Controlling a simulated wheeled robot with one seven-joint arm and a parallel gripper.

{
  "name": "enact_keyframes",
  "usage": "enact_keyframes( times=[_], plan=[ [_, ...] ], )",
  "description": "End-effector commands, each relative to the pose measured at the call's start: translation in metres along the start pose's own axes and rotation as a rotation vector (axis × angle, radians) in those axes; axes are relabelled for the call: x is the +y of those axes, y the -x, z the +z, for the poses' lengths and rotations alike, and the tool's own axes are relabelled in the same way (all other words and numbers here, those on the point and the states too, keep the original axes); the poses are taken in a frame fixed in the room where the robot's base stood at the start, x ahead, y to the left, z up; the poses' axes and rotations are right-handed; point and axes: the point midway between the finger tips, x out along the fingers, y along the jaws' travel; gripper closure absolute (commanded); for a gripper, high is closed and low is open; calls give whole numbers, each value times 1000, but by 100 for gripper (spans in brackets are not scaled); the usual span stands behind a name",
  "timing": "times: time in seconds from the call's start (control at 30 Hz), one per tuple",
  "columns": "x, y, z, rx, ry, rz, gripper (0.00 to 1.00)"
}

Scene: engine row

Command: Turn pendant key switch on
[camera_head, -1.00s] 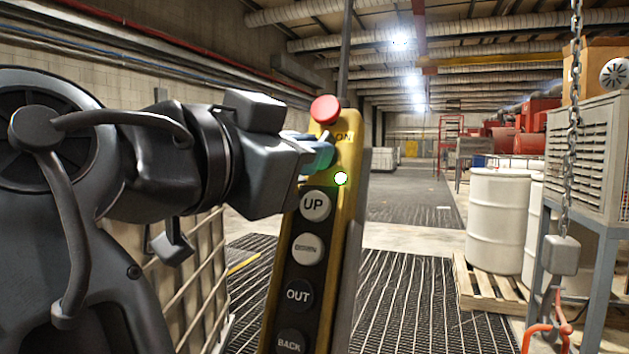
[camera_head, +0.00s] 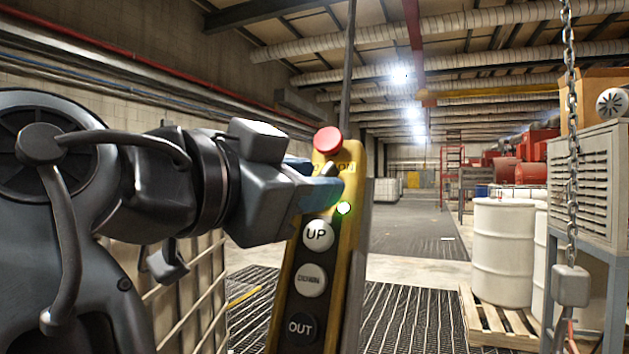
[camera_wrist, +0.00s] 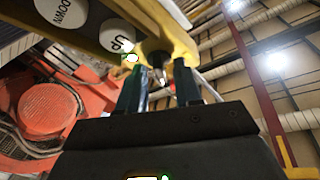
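The yellow pendant (camera_head: 353,240) hangs slightly tilted at the middle of the head view, with a red button on top (camera_head: 327,140). Below that is an ON label (camera_head: 347,167), and a green light (camera_head: 344,208) is lit. My gripper (camera_head: 320,181) is at the pendant's upper left, over the key switch area, and hides most of it in the head view. In the wrist view the key switch (camera_wrist: 158,73) shows as a dark round piece with a metallic tip. My gripper's two fingers (camera_wrist: 159,91) stand apart on either side of it, with gaps visible. The exact key angle is unclear.
The pendant's UP (camera_head: 317,234), DOWN (camera_head: 310,280) and OUT (camera_head: 300,327) buttons lie just below my gripper. A hanging chain (camera_head: 572,130), a white drum (camera_head: 502,250) on a pallet and a grey cabinet (camera_head: 590,170) stand at right.

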Motion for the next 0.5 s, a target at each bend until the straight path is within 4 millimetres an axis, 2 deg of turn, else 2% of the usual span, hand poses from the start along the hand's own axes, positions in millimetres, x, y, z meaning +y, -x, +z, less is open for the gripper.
enact_keyframes(
  times=[0.27, 0.37, 0.5],
  plan=[
    [0, 2, 0, 0, 1, -1, 64],
    [0, 9, 0, 1, 1, -2, 64],
    [0, 32, 1, 0, 0, -4, 64]
  ],
)
